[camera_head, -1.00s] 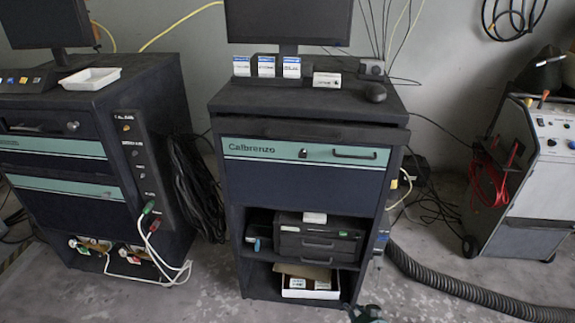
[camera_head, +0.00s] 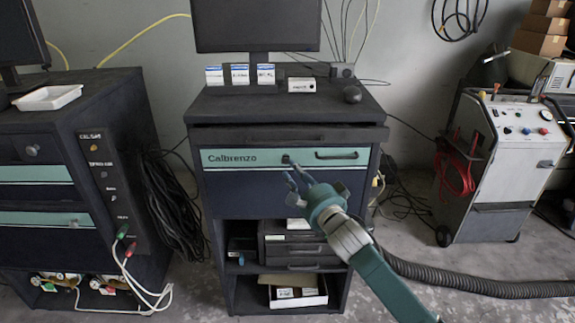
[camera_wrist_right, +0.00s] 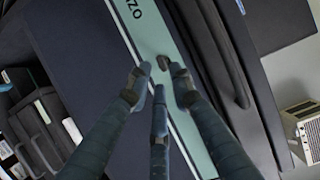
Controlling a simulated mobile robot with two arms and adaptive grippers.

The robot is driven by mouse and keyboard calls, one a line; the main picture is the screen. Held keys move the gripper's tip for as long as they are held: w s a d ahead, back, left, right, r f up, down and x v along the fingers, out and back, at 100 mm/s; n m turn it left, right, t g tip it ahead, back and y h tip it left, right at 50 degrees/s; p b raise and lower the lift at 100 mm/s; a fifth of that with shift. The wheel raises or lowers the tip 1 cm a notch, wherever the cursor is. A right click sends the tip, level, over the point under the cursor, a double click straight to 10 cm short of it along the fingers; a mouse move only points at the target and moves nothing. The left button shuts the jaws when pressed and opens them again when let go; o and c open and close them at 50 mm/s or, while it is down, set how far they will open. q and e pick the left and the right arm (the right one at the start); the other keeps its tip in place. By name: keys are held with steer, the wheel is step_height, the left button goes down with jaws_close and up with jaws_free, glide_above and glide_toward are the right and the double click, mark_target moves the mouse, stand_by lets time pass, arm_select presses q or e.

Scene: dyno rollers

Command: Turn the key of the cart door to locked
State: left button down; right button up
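The cart door is a dark blue panel (camera_head: 245,190) with a teal band marked Calbrenzo, on the middle cart. Its small dark key lock (camera_head: 286,158) sits on the band, left of the black handle (camera_head: 337,155). My right gripper (camera_head: 293,173) is in front of the door, its fingertips just below the lock. In the right wrist view the key lock (camera_wrist_right: 162,62) shows just beyond and between the spread fingertips (camera_wrist_right: 159,82). The fingers are apart with nothing between them; I cannot tell whether any touches the key. The key's angle is too small to read. My left gripper is out of view.
A black ledge (camera_head: 290,135) juts out above the door. A monitor, small boxes and a knob stand on the cart top (camera_head: 225,103). Open shelves lie below. A second cart (camera_head: 115,110) stands left and a grey machine (camera_head: 505,165) right.

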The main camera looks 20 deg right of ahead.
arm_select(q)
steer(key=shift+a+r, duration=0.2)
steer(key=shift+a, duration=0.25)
arm_select(e)
steer(key=shift+w+a, duration=0.15)
steer(key=shift+w, duration=1)
steer(key=shift+w+a, duration=0.15)
steer(key=shift+w, duration=1)
steer(key=shift+c, duration=0.3)
jaws_close()
